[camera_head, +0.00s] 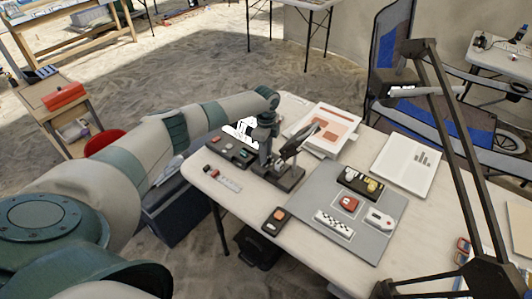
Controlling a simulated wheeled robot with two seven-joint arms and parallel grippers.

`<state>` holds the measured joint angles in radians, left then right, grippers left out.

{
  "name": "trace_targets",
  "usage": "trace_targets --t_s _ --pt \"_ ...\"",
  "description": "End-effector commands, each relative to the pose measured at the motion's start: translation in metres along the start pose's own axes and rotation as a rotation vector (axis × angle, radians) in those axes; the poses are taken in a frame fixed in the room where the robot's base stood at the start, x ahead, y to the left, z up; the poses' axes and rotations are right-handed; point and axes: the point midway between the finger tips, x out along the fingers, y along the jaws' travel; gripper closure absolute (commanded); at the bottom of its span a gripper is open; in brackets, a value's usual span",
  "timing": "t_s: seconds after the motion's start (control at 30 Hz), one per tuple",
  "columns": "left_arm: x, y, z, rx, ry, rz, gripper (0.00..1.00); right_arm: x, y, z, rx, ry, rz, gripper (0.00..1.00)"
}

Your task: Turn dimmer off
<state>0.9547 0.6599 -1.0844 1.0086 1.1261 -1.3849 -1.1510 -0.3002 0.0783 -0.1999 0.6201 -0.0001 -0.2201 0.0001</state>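My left arm reaches in from the left over the white table (240,200). Its gripper (266,143) points down at the table's far left part, beside a dark control box (229,151) with small knobs or buttons. The fingertips are small and partly hidden, so I cannot tell whether they are open or touching anything. A small black device with an orange button (276,221) lies near the front edge, apart from the gripper. I cannot tell which of these two is the dimmer. My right gripper is not in view.
A dark stand (285,180) is close to the gripper's right. A grey mat (375,247) holds several small items. Papers (322,128) and a chart sheet (407,163) lie behind. A blue chair (398,60) stands beyond. The front left table edge is mostly clear.

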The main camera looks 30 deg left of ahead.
Motion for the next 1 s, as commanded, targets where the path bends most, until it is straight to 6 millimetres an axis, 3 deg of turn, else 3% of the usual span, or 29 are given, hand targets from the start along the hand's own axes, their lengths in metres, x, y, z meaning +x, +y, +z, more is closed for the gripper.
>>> trace_targets --t_s 0.03,0.1,0.57,1.0 --pt "0.0 0.0 0.0 0.0 0.0 0.0 0.89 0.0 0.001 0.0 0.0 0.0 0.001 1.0" --pt "0.0 0.0 0.0 0.0 0.0 0.0 1.0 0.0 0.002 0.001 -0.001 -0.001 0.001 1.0" --pt "-0.001 0.0 -0.001 -0.06 0.001 0.0 1.0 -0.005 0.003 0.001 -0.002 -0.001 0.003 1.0" --pt "-0.003 0.0 -0.001 -0.366 0.002 0.001 1.0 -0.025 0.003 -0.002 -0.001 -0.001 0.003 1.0"
